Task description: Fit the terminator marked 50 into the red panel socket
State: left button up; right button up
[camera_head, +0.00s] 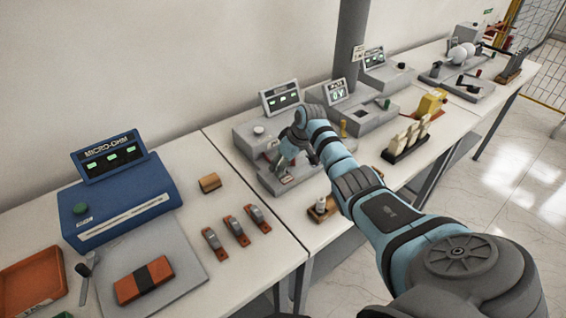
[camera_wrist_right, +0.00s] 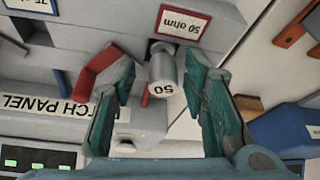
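The terminator marked 50 (camera_wrist_right: 164,85) is a small light-grey cylinder in the right wrist view, its number upside down. It stands at a grey block beside a red-framed "50 ohm" label (camera_wrist_right: 181,25). My right gripper (camera_wrist_right: 157,75) is open, with one teal finger on each side of the terminator and visible gaps. A red angled part (camera_wrist_right: 100,66) lies by the left finger; whether it belongs to the red socket I cannot tell. A grey "patch panel" face (camera_wrist_right: 45,108) lies below. In the head view my right gripper (camera_head: 283,162) hides the terminator. My left gripper is not in view.
Near left are a blue micro-ohm meter (camera_head: 118,200), an orange tray (camera_head: 30,283) and an orange block with a black band (camera_head: 144,281). Several orange-and-metal clips (camera_head: 237,231) lie on the white bench. A yellow device (camera_head: 431,103) and insulators on a black base (camera_head: 405,145) stand to the right.

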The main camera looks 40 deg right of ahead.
jog(key=shift+s+a+r, duration=0.15)
jog(key=shift+r, duration=0.15)
jog(key=p+v, duration=0.1)
jog(key=v, duration=1)
jog(key=shift+r+p, duration=0.3)
jog(key=shift+p, duration=0.05)
jog(key=shift+s+f, duration=0.1)
